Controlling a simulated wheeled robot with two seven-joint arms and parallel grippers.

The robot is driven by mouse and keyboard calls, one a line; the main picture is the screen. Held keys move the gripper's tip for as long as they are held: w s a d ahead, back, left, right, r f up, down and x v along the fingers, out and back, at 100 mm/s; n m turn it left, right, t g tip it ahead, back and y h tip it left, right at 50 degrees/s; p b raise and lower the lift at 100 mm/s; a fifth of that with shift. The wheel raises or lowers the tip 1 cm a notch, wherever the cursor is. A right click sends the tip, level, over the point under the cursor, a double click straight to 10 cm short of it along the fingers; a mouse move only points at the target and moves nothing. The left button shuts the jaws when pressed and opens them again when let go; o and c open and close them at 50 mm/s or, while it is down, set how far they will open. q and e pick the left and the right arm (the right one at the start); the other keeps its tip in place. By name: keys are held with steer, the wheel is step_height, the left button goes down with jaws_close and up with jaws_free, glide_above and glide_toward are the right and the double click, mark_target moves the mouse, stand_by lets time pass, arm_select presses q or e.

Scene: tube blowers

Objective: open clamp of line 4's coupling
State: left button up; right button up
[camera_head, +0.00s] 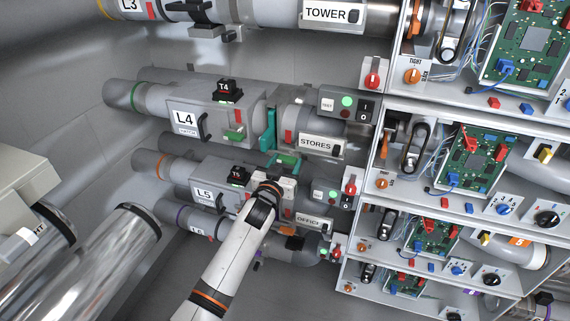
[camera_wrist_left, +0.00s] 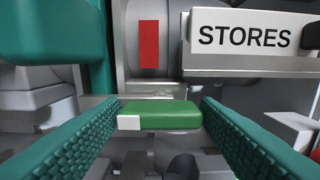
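Line 4's pipe, labelled L4 (camera_head: 184,118), runs to the STORES pipe section (camera_head: 316,143). A tall teal piece (camera_head: 268,130) stands at the joint and fills the upper left of the left wrist view (camera_wrist_left: 60,50). A green lever with a white end (camera_wrist_left: 160,116) lies crosswise below a red mark (camera_wrist_left: 149,44), left of the STORES label (camera_wrist_left: 244,38). My left gripper (camera_head: 285,161) is at this joint from below. In the left wrist view its teal fingers (camera_wrist_left: 160,122) are open, one on each side of the lever. Contact cannot be told. My right gripper is out of view.
Another green lever (camera_head: 234,134) is on the L4 housing. The L5 housing (camera_head: 205,192) and OFFICE pipe lie close below, beside my left arm. A switch box (camera_head: 345,103) sits above STORES. Shelves with circuit boards (camera_head: 470,155) fill the right.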

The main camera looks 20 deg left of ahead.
arm_select(q)
steer(key=c, duration=1)
steer(key=shift+n, duration=0.4)
steer(key=n+p, duration=0.1)
steer(key=n, duration=0.2)
steer(key=n+p, duration=0.1)
steer(key=n, duration=0.3)
steer(key=shift+n, duration=0.3)
steer(key=n+p, duration=0.1)
steer(key=n, duration=0.3)
steer(key=shift+n, duration=0.3)
steer(key=n, duration=0.4)
steer(key=shift+f+n, duration=0.1)
steer(key=shift+n, duration=0.3)
steer(key=o, duration=1.4)
